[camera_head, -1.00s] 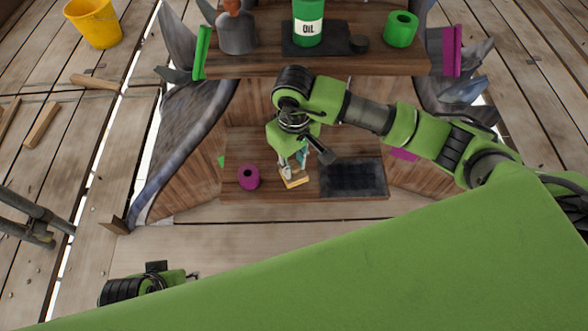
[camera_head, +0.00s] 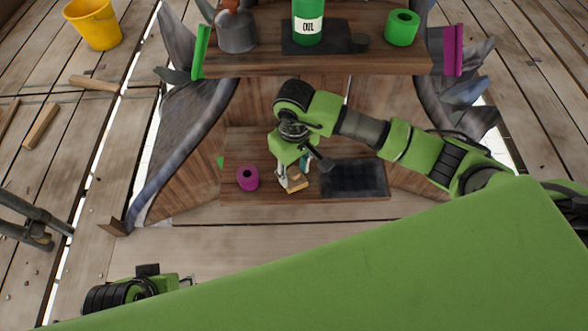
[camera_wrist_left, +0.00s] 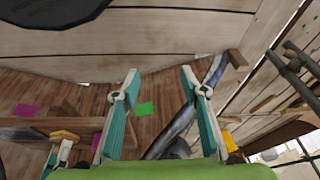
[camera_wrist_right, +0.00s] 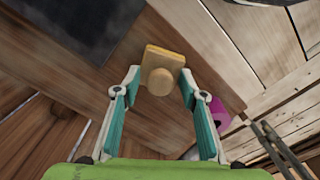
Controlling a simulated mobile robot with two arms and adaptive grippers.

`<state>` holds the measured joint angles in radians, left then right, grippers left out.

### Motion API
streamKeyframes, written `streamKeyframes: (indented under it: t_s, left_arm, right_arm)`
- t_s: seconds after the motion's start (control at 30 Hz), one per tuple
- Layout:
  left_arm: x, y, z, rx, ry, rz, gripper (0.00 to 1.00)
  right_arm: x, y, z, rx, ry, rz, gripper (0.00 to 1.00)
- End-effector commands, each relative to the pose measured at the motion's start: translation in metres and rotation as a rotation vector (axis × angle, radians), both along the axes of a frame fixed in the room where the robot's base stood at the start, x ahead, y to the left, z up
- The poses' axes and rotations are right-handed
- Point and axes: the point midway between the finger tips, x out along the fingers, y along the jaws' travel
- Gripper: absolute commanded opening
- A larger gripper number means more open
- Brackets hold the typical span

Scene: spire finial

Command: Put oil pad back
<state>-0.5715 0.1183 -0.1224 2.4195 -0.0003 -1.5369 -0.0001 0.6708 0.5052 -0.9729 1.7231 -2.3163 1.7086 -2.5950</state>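The oil pad, a tan wooden block with a round knob (camera_wrist_right: 160,78), shows in the right wrist view between and just beyond my right fingertips. In the head view the pad (camera_head: 297,184) is low on the lower shelf, left of a dark rectangular mat (camera_head: 354,178). My right gripper (camera_wrist_right: 160,82) is open with one finger on each side of the knob, with small gaps visible. Its fingers partly hide the pad in the head view. My left gripper (camera_wrist_left: 157,82) is open and empty; it is at the lower left of the head view.
A magenta roll (camera_head: 247,178) stands left of the pad. The upper shelf (camera_head: 270,66) holds a green oil can (camera_head: 308,22), a grey can (camera_head: 237,32) and a green roll (camera_head: 402,28). A yellow bucket (camera_head: 92,22) stands on the plank floor at left.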

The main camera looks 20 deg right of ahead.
Motion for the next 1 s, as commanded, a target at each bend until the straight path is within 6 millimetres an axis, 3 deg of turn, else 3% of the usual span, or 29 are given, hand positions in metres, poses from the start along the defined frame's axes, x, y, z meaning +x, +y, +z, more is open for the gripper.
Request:
streamKeyframes:
  t_s: [0.27,0.7,1.0]
  left_arm:
    - [0.003,0.0,0.005,-0.001,-0.009,0.0,0.4]
    - [0.01,-0.003,-0.049,0.001,0.026,-0.004,0.4]
    - [0.011,-0.003,-0.061,0.001,0.03,-0.006,0.4]
  right_arm:
    - [0.0,0.0,0.007,0.0,-0.001,0.0,0.39]
    - [0.001,-0.001,0.096,-0.001,-0.005,0.0,0.39]
    - [0.0,0.0,0.123,0.0,0.0,0.0,0.39]
